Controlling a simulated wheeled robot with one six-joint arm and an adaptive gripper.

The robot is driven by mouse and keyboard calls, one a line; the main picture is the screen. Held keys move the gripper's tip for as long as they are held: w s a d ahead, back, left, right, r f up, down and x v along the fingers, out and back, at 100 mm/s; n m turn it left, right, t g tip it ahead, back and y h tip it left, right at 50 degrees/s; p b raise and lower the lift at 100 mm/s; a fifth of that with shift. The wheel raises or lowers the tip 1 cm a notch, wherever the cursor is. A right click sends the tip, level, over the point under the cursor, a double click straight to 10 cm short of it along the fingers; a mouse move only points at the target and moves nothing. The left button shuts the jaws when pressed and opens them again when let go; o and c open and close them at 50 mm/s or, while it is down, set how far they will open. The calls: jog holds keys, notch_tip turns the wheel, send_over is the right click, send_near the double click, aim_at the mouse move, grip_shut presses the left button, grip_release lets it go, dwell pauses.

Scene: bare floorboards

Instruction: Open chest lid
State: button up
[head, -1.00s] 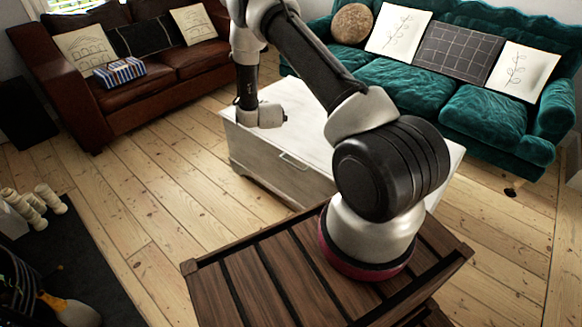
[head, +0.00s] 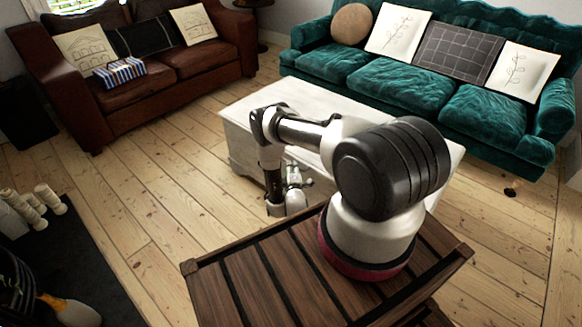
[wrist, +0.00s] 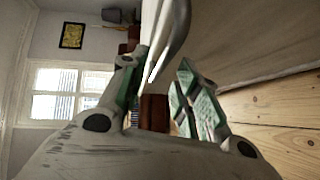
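The chest (head: 237,112) is long, low and whitish, standing on the floor before the green sofa. Its lid looks closed; my arm hides much of its front. My gripper (head: 299,178) is low at the chest's front side, where it covers the handle in the head view. In the wrist view the chest front (wrist: 255,40) is a pale surface at upper right. A shiny metal handle (wrist: 172,40) reaches down between the spread fingers of my gripper (wrist: 159,72), closer to the left finger. The fingers are apart. I cannot tell whether either touches the handle.
A green sofa (head: 410,85) stands behind the chest, and a brown leather sofa (head: 185,60) at upper left holds a striped box (head: 120,72). A dark rug (head: 75,255) lies at lower left. Bare floorboards (head: 150,185) are clear left of the chest.

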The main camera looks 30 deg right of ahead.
jog(key=shift+x, duration=1.2)
jog(key=shift+c, duration=0.5)
grip_shut()
